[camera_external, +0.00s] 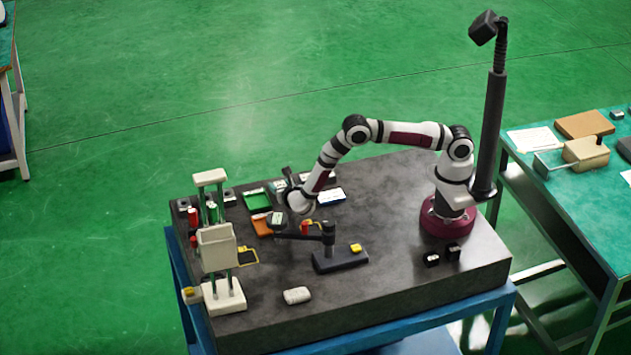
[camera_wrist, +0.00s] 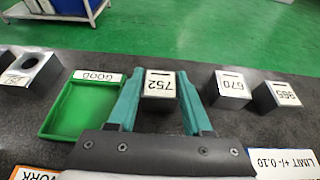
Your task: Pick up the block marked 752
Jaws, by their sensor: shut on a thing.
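In the external view my gripper (camera_external: 287,183) is low over the far side of the dark table, right of the green tray. The block itself is hard to make out there. I cannot tell whether it touches the table.
Blocks marked 670 (camera_wrist: 229,88) and 365 (camera_wrist: 278,96) stand to the right in the wrist view. A green tray (camera_wrist: 52,128) labelled GOOD is close on the left, with a holed block (camera_wrist: 30,68) beyond it. A black stand (camera_external: 340,260) is nearer the external camera.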

